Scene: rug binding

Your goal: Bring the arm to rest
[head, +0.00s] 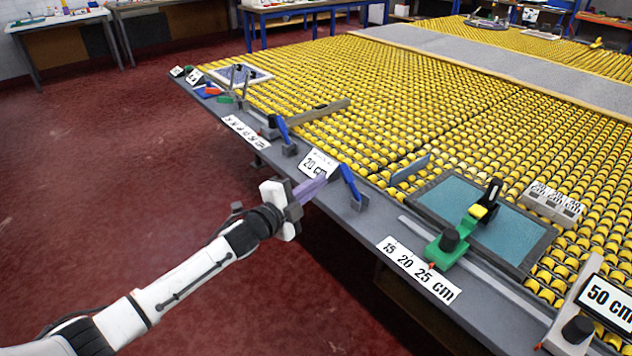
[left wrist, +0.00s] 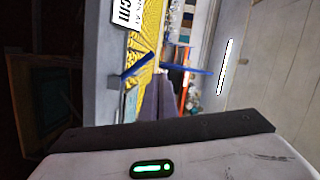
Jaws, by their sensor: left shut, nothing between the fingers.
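My left arm (head: 190,278) reaches in from the lower left. Its gripper (head: 316,184) has a white body and purple-grey fingers, which are shut with nothing between them. The fingers are by the table's near edge, close to the 20 cm label (head: 318,164) and a blue lever on a grey block (head: 350,183); whether they touch anything is not clear. In the left wrist view the shut fingers (left wrist: 152,107) show beyond the dark edge of the gripper body with its green light. My right gripper is not in view.
A large table with yellow rollers (head: 440,115) has a grey front rail (head: 375,222). On it stand a green clamp (head: 447,250), a teal panel in a dark frame (head: 455,205) and a 50 cm block (head: 585,310). Open red floor (head: 120,165) lies left of the table.

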